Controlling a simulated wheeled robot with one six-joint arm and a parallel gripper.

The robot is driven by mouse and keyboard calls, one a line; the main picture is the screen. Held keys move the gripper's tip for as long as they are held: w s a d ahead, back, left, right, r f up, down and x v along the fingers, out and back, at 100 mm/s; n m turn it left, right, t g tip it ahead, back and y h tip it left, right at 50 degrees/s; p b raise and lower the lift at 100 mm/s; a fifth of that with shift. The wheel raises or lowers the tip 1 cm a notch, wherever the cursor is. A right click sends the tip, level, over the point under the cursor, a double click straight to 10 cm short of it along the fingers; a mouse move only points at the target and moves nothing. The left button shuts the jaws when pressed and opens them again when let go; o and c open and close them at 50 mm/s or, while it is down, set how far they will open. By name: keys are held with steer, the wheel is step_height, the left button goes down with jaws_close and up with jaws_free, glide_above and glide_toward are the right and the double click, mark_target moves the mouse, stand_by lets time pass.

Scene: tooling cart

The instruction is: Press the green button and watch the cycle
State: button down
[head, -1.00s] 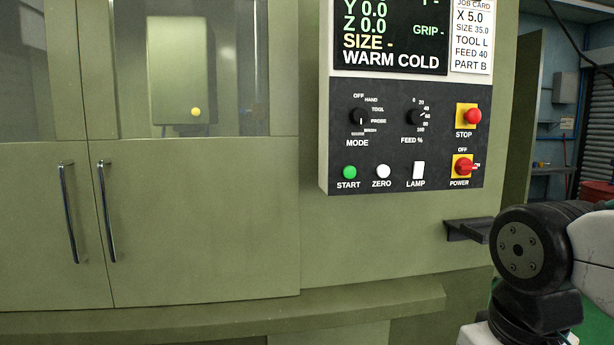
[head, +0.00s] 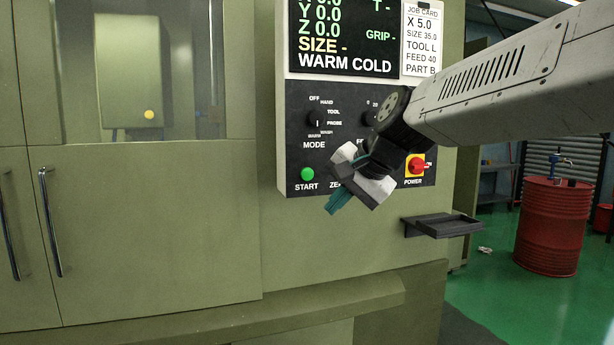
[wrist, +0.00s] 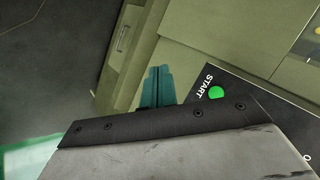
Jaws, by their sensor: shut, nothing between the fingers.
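The green START button (head: 307,175) is at the lower left of the dark control panel (head: 298,120) on the green machine. It also shows in the wrist view (wrist: 216,92), right of the teal fingertips. My gripper (head: 336,204) is in front of the panel, right of and slightly below the button in the head view. Its teal fingers are shut together and empty. They look apart from the button. My wrist hides the ZERO button's lower label area, the LAMP switch, the STOP button and part of the FEED knob. The display (head: 345,64) reads WARM COLD.
The red POWER switch (head: 417,165) on its yellow plate is just right of my wrist. A small dark shelf (head: 440,226) juts out below the panel. The machine's closed doors (head: 150,230) are at left. A red drum (head: 552,225) stands at right on the green floor.

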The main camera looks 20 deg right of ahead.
steer(key=w+r+m+t, duration=0.1)
steer(key=w+r+m, duration=0.1)
steer(key=w, duration=0.3)
steer(key=shift+w+d+r, duration=0.15)
steer(key=shift+d+r, duration=0.25)
steer(key=shift+r, duration=0.15)
steer(key=shift+w, duration=0.1)
glide_toward(307, 178)
steer(key=shift+w+a+f, duration=0.35)
steer(key=shift+w+f, duration=0.05)
steer(key=shift+f, duration=0.45)
steer(key=shift+w+a+f, duration=0.3)
steer(key=shift+w+f, duration=0.1)
steer(key=shift+f, duration=0.45)
steer(key=shift+w+a+f, duration=0.35)
steer(key=shift+w+f, duration=0.05)
steer(key=shift+f, duration=0.45)
steer(key=shift+w, duration=0.15)
steer(key=shift+w, duration=0.25)
steer(key=shift+w+r, duration=0.1)
steer(key=shift+w, duration=0.6)
stand_by(0.6)
steer(key=shift+s, duration=1)
